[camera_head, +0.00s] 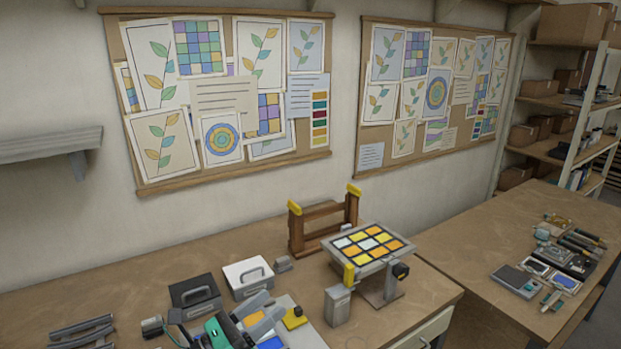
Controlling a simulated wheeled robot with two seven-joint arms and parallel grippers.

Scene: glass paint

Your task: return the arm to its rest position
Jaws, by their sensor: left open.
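My left gripper (262,318) is low in the view near the bottom edge, among grey and teal parts over the near part of the bench. Its jaws are open, with nothing seen held between them. The exact outline of its fingers is hard to separate from the items around it. My right gripper is not in view. A glass panel (368,243) with yellow, orange and white squares lies on a stand to the right, apart from the gripper.
A wooden frame (324,226) with yellow caps stands behind the panel. A grey rack (83,331) is at left. A side table (480,245) holds tools. Bare bench lies front right.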

